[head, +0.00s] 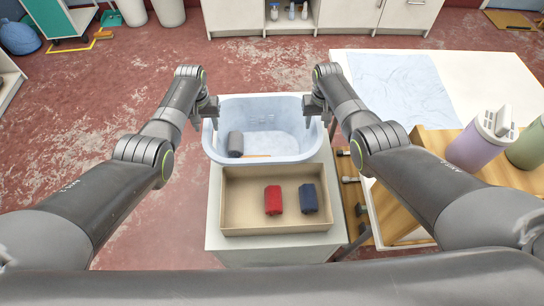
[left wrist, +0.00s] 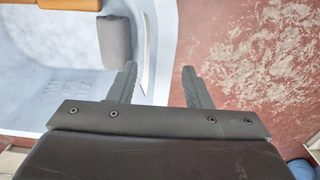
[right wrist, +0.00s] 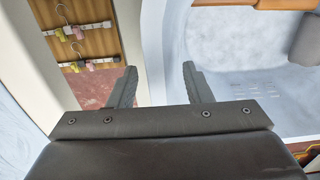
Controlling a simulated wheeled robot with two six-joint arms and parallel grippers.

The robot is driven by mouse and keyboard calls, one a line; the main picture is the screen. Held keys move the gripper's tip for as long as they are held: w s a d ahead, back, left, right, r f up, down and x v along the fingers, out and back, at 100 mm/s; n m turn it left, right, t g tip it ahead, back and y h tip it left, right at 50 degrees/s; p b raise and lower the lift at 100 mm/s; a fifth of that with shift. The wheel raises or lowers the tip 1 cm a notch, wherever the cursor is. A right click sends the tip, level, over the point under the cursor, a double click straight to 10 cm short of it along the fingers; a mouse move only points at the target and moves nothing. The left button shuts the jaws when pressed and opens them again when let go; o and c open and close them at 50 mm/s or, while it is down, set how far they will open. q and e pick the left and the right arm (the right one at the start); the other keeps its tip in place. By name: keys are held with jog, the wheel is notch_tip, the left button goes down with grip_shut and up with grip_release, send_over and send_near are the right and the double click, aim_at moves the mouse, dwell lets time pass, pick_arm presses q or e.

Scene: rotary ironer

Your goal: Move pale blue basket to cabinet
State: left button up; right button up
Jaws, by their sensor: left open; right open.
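The pale blue basket (head: 265,115) stands on a pale cabinet-like stand (head: 228,242), behind a shallow tan box. Neither visibly grips the basket. Contact with the rim cannot be told.
The tan box (head: 243,208) holds a red item (head: 273,200) and a dark blue item (head: 308,198). A white table (head: 490,85) with a pale blue cloth is at right, near a purple container (head: 475,145). A low white cabinet (head: 345,17) stands at the back.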

pick_arm(q)
notch_tip(320, 180, up, 11)
pick_arm(e)
notch_tip(320, 180, up, 12)
dwell(1.0)
dwell(0.5)
